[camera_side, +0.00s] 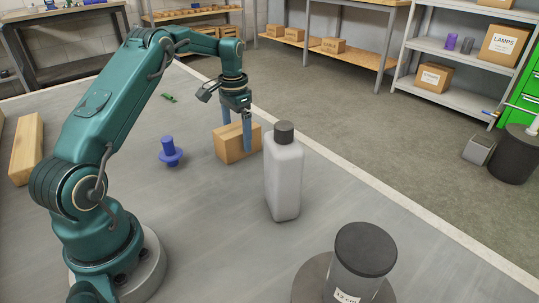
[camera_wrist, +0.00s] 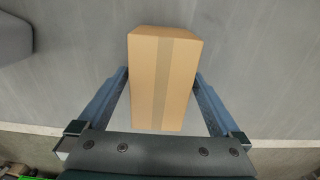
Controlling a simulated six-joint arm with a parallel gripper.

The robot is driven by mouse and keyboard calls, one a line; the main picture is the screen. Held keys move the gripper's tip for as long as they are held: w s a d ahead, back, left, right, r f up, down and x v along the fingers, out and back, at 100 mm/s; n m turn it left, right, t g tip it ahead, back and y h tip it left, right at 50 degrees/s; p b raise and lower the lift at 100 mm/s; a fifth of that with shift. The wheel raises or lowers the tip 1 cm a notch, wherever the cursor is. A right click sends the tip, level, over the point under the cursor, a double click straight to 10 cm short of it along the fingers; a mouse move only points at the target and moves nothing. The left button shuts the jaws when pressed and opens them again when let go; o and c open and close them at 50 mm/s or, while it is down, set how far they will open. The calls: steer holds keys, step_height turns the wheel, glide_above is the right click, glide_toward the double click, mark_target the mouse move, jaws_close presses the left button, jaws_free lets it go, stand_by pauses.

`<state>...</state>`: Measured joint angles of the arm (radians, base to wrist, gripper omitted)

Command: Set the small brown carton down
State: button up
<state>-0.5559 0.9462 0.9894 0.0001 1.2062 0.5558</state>
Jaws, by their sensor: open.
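The small brown carton (camera_side: 232,146) stands on the grey table in the side view, behind and left of a grey bottle. In the wrist view the carton (camera_wrist: 160,80) fills the middle, with a tape strip along its length. My gripper (camera_side: 236,135) points down over the carton with a finger on either side of it. The fingers of my gripper (camera_wrist: 161,90) are open in the wrist view, with narrow gaps at the carton's sides. The carton's underside is hidden.
The grey bottle (camera_side: 284,172) with a dark cap stands close to the right. A blue peg-like part (camera_side: 170,152) is to the left, with a small green item (camera_side: 168,97) behind it. A dark-lidded jar (camera_side: 361,260) is at the front. A wooden block (camera_side: 27,147) lies far left.

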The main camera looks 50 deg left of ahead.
mark_target(237, 128)
step_height(237, 128, up, 8)
steer(key=shift+f, duration=0.2)
steer(key=s+d+r+t, duration=0.1)
steer(key=s+d+r, duration=0.2)
steer(key=d+r, duration=0.25)
steer(key=s+d+r+t, duration=0.1)
steer(key=s+d+r, duration=0.25)
steer(key=d, duration=0.35)
steer(key=s+d+f+t, duration=0.3)
steer(key=s+d, duration=0.5)
steer(key=s, duration=0.4)
steer(key=shift+s+d+f+t, duration=0.3)
steer(key=shift+s+f, duration=0.05)
